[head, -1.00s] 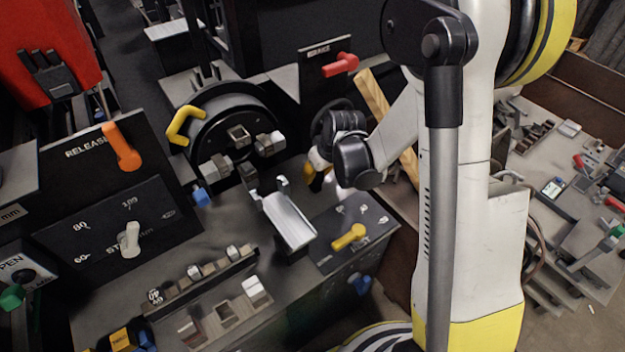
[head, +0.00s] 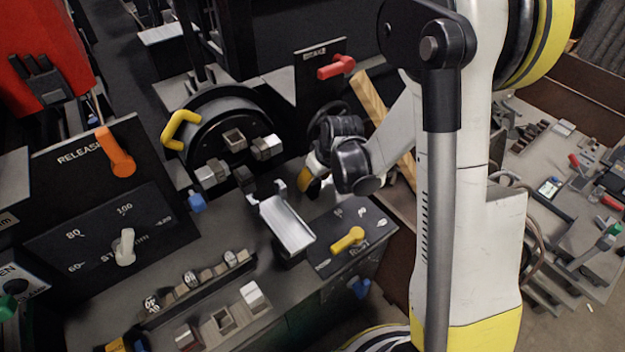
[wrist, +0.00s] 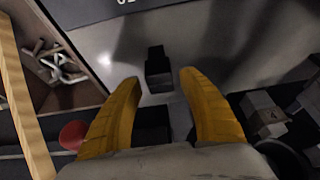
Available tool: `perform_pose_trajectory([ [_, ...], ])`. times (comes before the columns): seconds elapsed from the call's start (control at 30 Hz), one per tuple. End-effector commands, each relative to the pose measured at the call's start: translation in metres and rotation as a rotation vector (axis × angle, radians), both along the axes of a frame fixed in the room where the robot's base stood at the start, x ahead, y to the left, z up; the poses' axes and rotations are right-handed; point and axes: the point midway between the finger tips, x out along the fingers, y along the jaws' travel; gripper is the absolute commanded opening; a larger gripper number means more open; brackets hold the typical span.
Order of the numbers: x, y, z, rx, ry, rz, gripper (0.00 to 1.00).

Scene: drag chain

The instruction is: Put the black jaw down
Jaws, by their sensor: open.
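A small black block, which looks like the black jaw (wrist: 158,70), stands on the grey bench top in the wrist view. It sits just beyond and between my yellow fingertips, with bare space on both sides and no visible contact. My gripper (wrist: 160,76) is open, its two fingers spread apart. In the head view my gripper (head: 308,180) is low over the bench, right of the round chuck. I cannot make out the jaw there; the fingers and wrist may hide it.
The chuck (head: 207,115) with silver jaws stands left of my gripper. A silver channel (head: 286,225) and a yellow lever (head: 348,239) are in front. A wooden plank (wrist: 24,107) and a tray of metal parts (wrist: 72,72) lie left in the wrist view. Bare bench surrounds the black block.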

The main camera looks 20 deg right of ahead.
Motion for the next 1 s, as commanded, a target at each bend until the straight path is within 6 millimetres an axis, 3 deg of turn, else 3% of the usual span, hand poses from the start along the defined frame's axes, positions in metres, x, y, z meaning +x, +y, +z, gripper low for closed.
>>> perform_pose_trajectory([
  [0.03, -0.004, -0.001, 0.014, 0.000, 0.000, -0.001, 0.48],
  [0.3, -0.027, -0.008, 0.072, 0.000, 0.000, -0.001, 0.48],
  [0.67, -0.045, -0.011, 0.113, -0.002, -0.007, -0.012, 0.48],
  [0.83, -0.071, -0.005, 0.161, -0.004, -0.044, -0.075, 0.48],
  [1.0, -0.115, 0.002, 0.212, -0.002, -0.103, -0.162, 0.48],
])
